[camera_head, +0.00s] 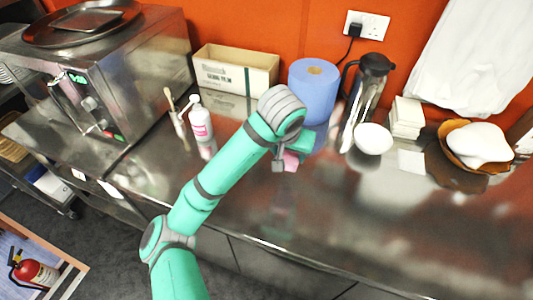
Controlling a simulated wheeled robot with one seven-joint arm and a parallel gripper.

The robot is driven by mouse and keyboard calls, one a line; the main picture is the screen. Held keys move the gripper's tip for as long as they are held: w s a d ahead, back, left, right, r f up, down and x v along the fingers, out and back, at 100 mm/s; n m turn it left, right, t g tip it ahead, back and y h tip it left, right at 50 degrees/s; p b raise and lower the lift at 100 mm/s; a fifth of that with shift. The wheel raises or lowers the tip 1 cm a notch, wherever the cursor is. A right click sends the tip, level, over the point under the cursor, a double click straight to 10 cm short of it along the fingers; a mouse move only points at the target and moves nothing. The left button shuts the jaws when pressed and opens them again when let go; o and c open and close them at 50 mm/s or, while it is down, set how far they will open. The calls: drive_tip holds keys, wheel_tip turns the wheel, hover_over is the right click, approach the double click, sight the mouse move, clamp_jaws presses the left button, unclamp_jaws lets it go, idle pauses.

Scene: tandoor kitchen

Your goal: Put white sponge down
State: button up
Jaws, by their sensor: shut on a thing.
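My gripper (284,163) is above the steel counter, right of the middle of the picture, and points down. It is shut on a small sponge-like block (291,160) that looks pink rather than white. My wrist and fingers hide part of the block. A faint pink reflection lies below it on the counter, and the block appears held above the surface. The steel counter (300,228) is bare below and in front of the gripper.
A blue paper roll (314,91) and a steel jug (367,88) stand behind my gripper. A white rounded object (373,139) and a white stack (405,118) are to the right. A pink-labelled bottle (200,122) and an open box (236,70) are left.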

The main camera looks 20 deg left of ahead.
drive_tip(key=w+a+f, duration=0.3)
drive_tip(key=a, duration=0.2)
hover_over(266, 160)
drive_tip(key=s, duration=0.1)
drive_tip(key=f, duration=0.5)
drive_tip(key=shift+s+d, duration=0.1)
drive_tip(key=shift+d, duration=0.1)
drive_tip(key=f, duration=0.3)
drive_tip(key=shift+a, duration=0.3)
drive_tip(key=shift+f, duration=0.4)
drive_tip(key=shift+f, duration=0.25)
drive_tip(key=o, duration=0.9)
drive_tip(key=shift+f, duration=0.1)
drive_tip(key=shift+f, duration=0.1)
